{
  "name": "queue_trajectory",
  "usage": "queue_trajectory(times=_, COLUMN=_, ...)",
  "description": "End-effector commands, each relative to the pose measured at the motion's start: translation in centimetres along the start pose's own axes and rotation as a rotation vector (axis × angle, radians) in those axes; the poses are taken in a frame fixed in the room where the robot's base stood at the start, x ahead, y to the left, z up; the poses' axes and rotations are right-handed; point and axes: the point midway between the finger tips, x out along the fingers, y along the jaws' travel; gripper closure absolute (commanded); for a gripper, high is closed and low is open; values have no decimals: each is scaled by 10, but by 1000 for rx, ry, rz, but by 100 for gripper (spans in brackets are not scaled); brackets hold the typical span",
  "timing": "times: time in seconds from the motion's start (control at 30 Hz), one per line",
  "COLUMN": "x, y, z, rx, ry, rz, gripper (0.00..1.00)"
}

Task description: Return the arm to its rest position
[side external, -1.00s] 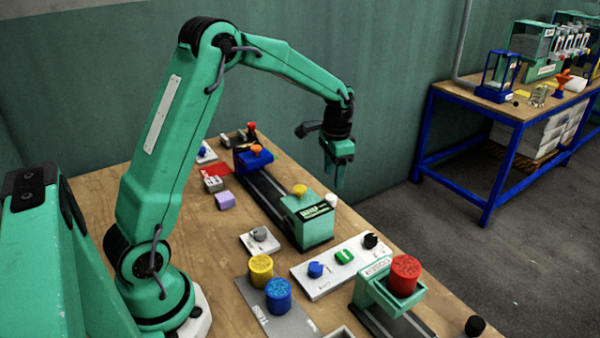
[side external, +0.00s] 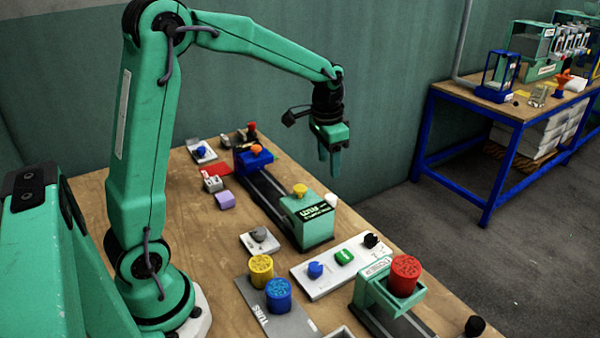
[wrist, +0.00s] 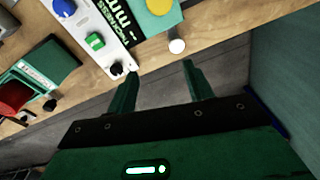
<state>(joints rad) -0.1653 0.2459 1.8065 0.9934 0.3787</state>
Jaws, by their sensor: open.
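My gripper (side external: 329,157) hangs from the arm, pointing down, above the far edge of the wooden bench. In the wrist view my gripper (wrist: 160,78) shows two fingers spread apart with nothing between them. A press with a green block and yellow knob (side external: 306,217) stands below it on a dark rail, and part of it shows in the wrist view (wrist: 160,8). The white knob (wrist: 177,46) of this press is near the fingers in the wrist view but apart from them.
A white panel (side external: 331,278) carries blue, green and black knobs. A second green press (side external: 370,290) holds a red cylinder (side external: 405,276). Yellow (side external: 261,270) and blue (side external: 279,296) cylinders stand on a grey plate. A blue-framed table (side external: 470,110) is at the right. Air around my gripper is free.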

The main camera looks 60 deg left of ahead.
Motion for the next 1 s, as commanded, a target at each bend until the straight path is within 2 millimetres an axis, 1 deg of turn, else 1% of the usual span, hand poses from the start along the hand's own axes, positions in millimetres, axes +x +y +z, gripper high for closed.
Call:
queue_trajectory(times=0.03, x=-11, y=6, z=6, rx=-7, ry=18, rz=-6, gripper=48)
queue_trajectory(times=0.2, x=-36, y=23, z=27, rx=-34, ry=66, rz=-20, gripper=48)
queue_trajectory(times=0.5, x=-71, y=52, z=68, rx=-83, ry=154, rz=-36, gripper=48)
queue_trajectory(times=0.7, x=-86, y=70, z=98, rx=-115, ry=215, rz=-42, gripper=48)
queue_trajectory(times=1.0, x=-95, y=94, z=143, rx=-162, ry=305, rz=-40, gripper=48)
